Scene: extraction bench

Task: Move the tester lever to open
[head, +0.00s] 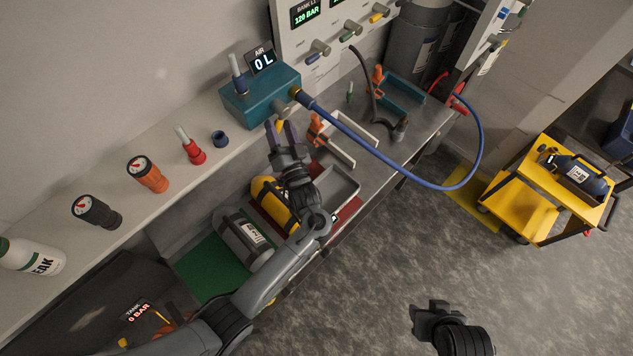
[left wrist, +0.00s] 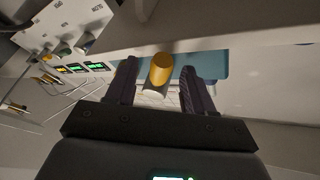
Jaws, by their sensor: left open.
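The tester is a teal box (head: 262,98) on the shelf, with a display reading AIR 0 L (head: 262,62) behind it. A small yellow-ended lever (head: 280,126) shows at its front lower edge. In the left wrist view the lever's yellow cylinder (left wrist: 161,68) with a whitish lower part lies between my fingers, with the teal box (left wrist: 212,64) behind. My left gripper (head: 280,124) is open around or just short of the lever; I cannot tell if a finger touches it. My right gripper (head: 430,308) hangs over the floor at the bottom, apart from everything; its jaws are unclear.
A blue hose (head: 375,155) runs from the box to the right. A yellow cylinder (head: 272,200) and a grey cylinder (head: 243,238) lie on the bench below. A yellow cart (head: 548,190) stands right. The floor between is mostly clear.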

